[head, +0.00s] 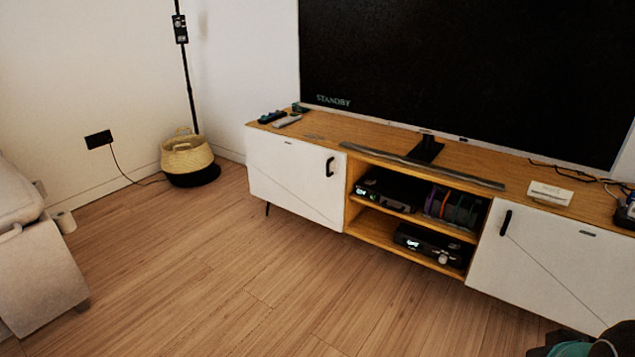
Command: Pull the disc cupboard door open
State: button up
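A low wooden media cabinet has two white doors, one at each end of its front. The left white door (290,180) is shut, with a black handle (330,167) near its right edge. The right white door (555,265) is also shut, with a black handle (506,222) near its left edge. Each has a small dark label near its top, too small to read, so I cannot tell which is the disc cupboard door.
Open shelves (385,229) between the doors hold black devices. A large television (465,75) stands on top. A woven basket (187,157) with a lamp pole stands left. A pale sofa (40,270) is at far left. The wooden floor (230,270) before the cabinet is mostly clear.

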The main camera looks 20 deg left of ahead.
aim_at(307, 180)
jog(key=z, duration=0.1)
jog(key=k, duration=0.45)
jog(key=u, duration=1.25)
jog(key=i, duration=1.3)
jog(key=z, duration=0.9)
jog(key=i, duration=0.55)
jog(key=z, duration=0.6)
